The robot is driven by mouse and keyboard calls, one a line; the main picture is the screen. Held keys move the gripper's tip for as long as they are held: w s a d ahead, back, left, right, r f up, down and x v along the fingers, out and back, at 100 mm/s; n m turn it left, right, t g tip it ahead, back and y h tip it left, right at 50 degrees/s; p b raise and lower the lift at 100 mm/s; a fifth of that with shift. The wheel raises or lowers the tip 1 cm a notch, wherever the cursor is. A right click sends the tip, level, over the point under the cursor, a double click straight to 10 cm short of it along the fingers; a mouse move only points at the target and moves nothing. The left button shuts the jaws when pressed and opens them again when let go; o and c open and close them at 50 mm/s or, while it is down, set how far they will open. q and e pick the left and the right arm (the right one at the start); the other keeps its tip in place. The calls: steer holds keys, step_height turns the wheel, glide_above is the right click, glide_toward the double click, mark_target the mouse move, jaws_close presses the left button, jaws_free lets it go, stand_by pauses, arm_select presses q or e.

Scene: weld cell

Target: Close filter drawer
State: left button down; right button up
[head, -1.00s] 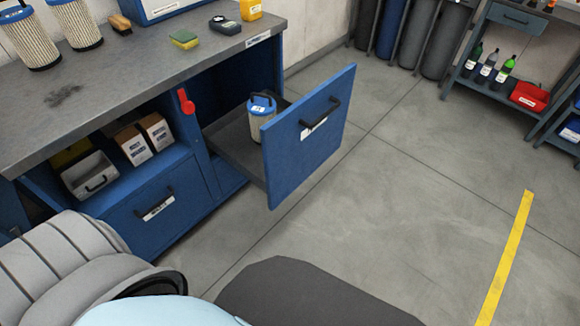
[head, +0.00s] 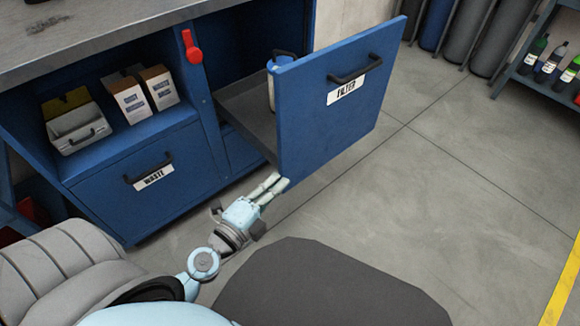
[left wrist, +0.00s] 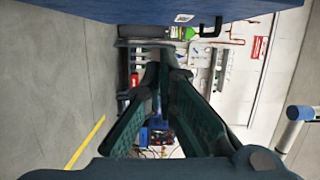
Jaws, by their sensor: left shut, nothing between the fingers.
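The filter drawer (head: 325,130) stands pulled out of the blue bench in the head view. Its tall blue front carries a dark bar handle (head: 355,70) and a white FILTER label (head: 347,91). A white canister with a blue top (head: 271,92) stands inside, partly hidden by the front. My left gripper (head: 277,184) is shut and empty, close to the front's lower left corner; I cannot tell whether they touch. In the left wrist view the fingers (left wrist: 165,72) point away from the camera, with a blue panel (left wrist: 110,12) along the top. My right gripper is not in view.
The closed WASTE drawer (head: 120,205) is left of the open one, below a shelf with boxes (head: 140,92) and a grey bin (head: 77,130). A red tag-like piece (head: 191,47) hangs on the bench post. Grey floor (head: 450,190) is clear at right.

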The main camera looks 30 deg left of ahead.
mark_target(290, 145)
arm_select(q)
steer(key=shift+m, duration=0.3)
steer(key=w, duration=0.3)
steer(key=w+a+r+p, duration=0.1)
steer(key=w, duration=0.3)
steer(key=w+a, duration=0.1)
steer(key=w, duration=0.3)
steer(key=shift+w+r, duration=0.15)
steer(key=shift+r, duration=0.1)
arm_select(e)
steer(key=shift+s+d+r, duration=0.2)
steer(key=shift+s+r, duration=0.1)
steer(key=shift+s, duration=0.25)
arm_select(q)
steer(key=shift+a, duration=0.15)
